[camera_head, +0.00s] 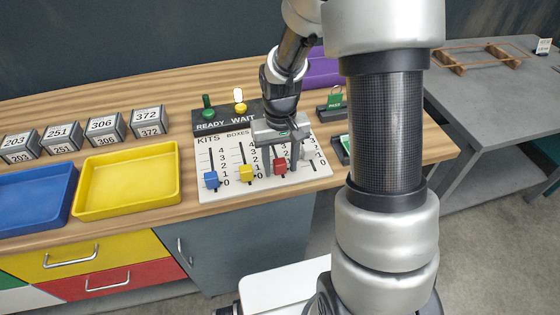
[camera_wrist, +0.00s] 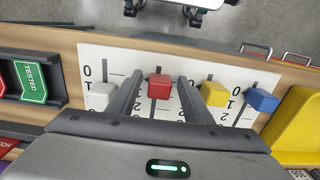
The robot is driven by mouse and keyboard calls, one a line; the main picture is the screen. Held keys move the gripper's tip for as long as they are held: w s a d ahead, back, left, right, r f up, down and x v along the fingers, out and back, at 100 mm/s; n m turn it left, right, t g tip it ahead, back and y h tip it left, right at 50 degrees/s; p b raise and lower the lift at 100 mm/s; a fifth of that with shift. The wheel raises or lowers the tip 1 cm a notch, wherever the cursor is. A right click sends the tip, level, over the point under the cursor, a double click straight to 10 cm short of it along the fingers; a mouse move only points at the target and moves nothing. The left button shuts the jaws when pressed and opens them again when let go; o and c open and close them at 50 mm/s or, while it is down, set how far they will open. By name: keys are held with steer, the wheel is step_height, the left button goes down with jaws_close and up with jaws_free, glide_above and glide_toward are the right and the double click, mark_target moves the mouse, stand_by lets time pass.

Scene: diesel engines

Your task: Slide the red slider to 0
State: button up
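The red slider (camera_head: 280,167) sits on a white panel (camera_head: 215,156) marked KITS and BOXES, near the low-number end of its slot. The mark it sits at is hard to read. In the wrist view the red slider (camera_wrist: 158,87) stands between the two fingers of my gripper (camera_wrist: 160,76), with a gap on each side. My gripper (camera_head: 281,162) is open, pointing down at the panel around the red slider. A yellow slider (camera_wrist: 214,93) and a blue slider (camera_wrist: 262,100) stand on one side, a white slider (camera_wrist: 101,95) on the other.
READY and WAIT lamps (camera_head: 240,101) stand behind the panel. A yellow tray (camera_head: 128,180) and a blue tray (camera_head: 32,202) lie left, with numbered blocks (camera_head: 105,129) behind. A green TESTED item (camera_wrist: 34,78) lies beside the white slider's side of the panel.

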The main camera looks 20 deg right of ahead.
steer(key=shift+w+r, duration=0.1)
steer(key=shift+r, duration=0.3)
step_height(320, 180, up, 17)
steer(key=p, duration=0.2)
steer(key=shift+f, duration=0.15)
step_height(320, 180, up, 10)
steer(key=t+p, duration=0.2)
steer(key=p, duration=0.2)
glide_above(280, 163)
steer(key=s, duration=0.6)
steer(key=s+r+t+p, duration=0.3)
steer(key=s+r, duration=0.3)
steer(key=s, duration=0.4)
steer(key=shift+r+t, duration=0.3)
steer(key=shift+r, duration=0.1)
